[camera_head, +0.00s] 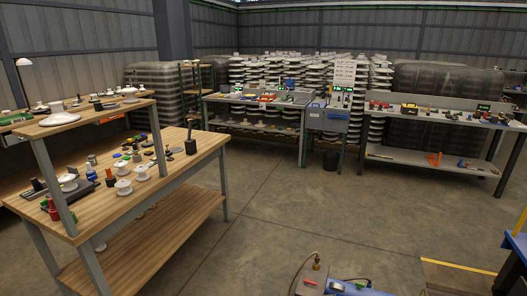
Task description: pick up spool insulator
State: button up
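Several small white insulators stand on the wooden workbench (170,179) at left. One white, spool-like insulator (123,188) stands near the bench's right front part. Another white insulator (140,173) stands just behind and to its right. A wider white insulator (69,183) sits farther left, close to a bench post. They are too small to tell for certain which is the spool insulator. My gripper is not in view.
The bench's raised shelf (95,110) carries more parts, and dark and coloured pieces crowd its top. Metal benches (262,98) and (440,117) stand at the back, before stacked white insulators (270,70). The middle floor (290,200) is clear.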

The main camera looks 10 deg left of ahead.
aim_at(66, 179)
jog(key=i+j+u, duration=0.15)
jog(key=i+u, duration=0.75)
jog(key=i+l+u, duration=0.1)
jog(key=i+u, duration=0.35)
jog(key=i+l+u, duration=0.25)
jog(key=u, duration=0.2)
jog(key=i, duration=0.05)
